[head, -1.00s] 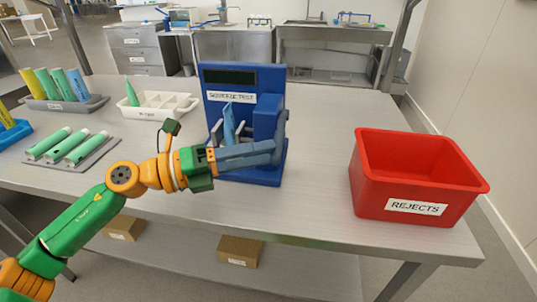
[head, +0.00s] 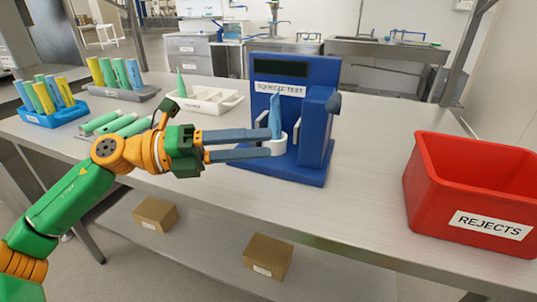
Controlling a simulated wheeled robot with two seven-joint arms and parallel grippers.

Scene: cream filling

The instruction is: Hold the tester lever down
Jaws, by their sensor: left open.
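The blue tester (head: 296,75), labelled SQUEEZE TEST, stands on the table in the head view. A grey-blue rounded knob (head: 333,104), which looks like its lever, sticks out at the right side of its housing. A blue tube (head: 275,115) stands upright in the tester's white holder (head: 278,146). My left gripper (head: 270,143) is open, with its two long grey fingers pointing right. Their tips are beside or in front of the holder, left of the lever and apart from it. I cannot tell whether they touch the holder. My right gripper is out of view.
A red REJECTS bin (head: 470,195) stands at the right. A white tray (head: 205,100) with a green cone is behind my gripper. A blue rack (head: 52,117) and a grey rack (head: 122,92) hold tubes at the left. Table between tester and bin is clear.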

